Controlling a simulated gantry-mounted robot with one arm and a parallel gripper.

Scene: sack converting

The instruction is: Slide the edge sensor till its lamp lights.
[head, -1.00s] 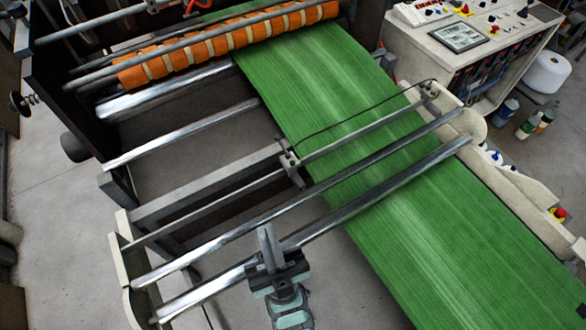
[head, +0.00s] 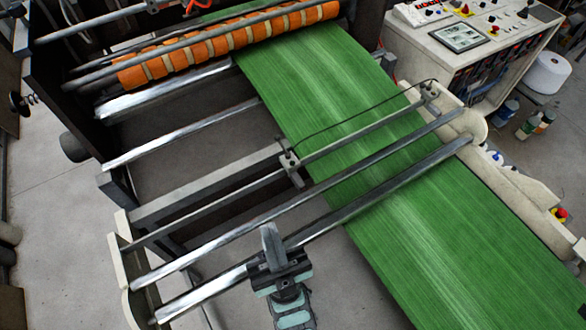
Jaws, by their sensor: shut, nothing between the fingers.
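The edge sensor (head: 291,167) is a small grey block clamped on a rail that crosses the machine. It sits at the left edge of the green web (head: 400,200), with a thin black cable running from it to the rail's right end. I cannot make out a lit lamp on it. My gripper (head: 268,232) is shut and empty. In the picture it is below the sensor, in front of the lower steel roller, and clearly apart from the sensor.
A pale side frame (head: 128,270) stands at the left. A control desk (head: 465,45) is at the upper right. Orange-banded rollers (head: 230,45) are at the back.

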